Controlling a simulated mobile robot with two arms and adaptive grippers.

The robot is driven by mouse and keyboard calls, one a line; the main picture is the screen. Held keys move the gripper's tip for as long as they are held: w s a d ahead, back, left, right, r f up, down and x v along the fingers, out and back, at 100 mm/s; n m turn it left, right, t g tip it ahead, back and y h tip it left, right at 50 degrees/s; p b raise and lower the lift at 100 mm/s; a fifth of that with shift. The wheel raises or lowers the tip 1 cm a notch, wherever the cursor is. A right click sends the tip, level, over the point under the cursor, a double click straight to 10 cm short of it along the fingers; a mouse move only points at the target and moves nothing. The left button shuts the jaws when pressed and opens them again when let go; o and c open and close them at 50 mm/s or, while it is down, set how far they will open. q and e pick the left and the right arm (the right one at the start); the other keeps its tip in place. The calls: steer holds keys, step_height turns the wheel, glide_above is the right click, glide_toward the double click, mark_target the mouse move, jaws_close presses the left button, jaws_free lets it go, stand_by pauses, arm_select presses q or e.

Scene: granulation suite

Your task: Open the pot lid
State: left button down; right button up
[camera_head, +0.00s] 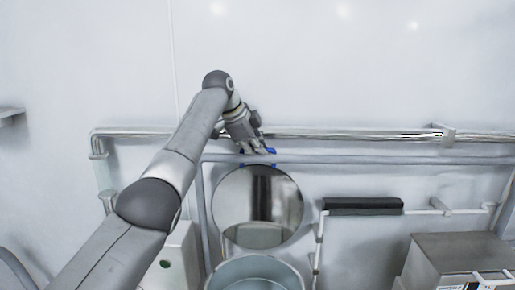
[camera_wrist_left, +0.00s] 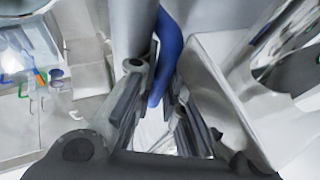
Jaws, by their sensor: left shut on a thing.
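The pot (camera_head: 255,272) is a round steel vessel at the bottom centre of the head view, its top uncovered. The lid (camera_head: 240,205) is a shiny round disc raised steeply behind the pot's mouth. A blue handle (camera_head: 272,151) shows at the lid's top edge, and it is large in the left wrist view (camera_wrist_left: 167,50). My left gripper (camera_head: 256,146) reaches the handle from above. In the wrist view its fingers (camera_wrist_left: 158,105) are shut on the blue handle. Part of the handle is hidden by the fingers. My right gripper is not in view.
A metal rail (camera_head: 350,134) runs along the white wall behind the lid, and a grey bar (camera_head: 380,159) passes just below it. A black-topped bar (camera_head: 362,206) and a steel box (camera_head: 460,258) stand to the right.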

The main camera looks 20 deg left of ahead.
arm_select(q)
steer(key=shift+s+f, duration=0.1)
steer(key=shift+f, duration=0.25)
steer(key=shift+s, duration=0.1)
steer(key=c, duration=1.5)
jaws_free()
steer(key=shift+r, duration=0.2)
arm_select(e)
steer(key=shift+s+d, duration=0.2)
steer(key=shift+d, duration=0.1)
arm_select(q)
steer(key=v, duration=1.1)
steer(key=shift+r, duration=0.35)
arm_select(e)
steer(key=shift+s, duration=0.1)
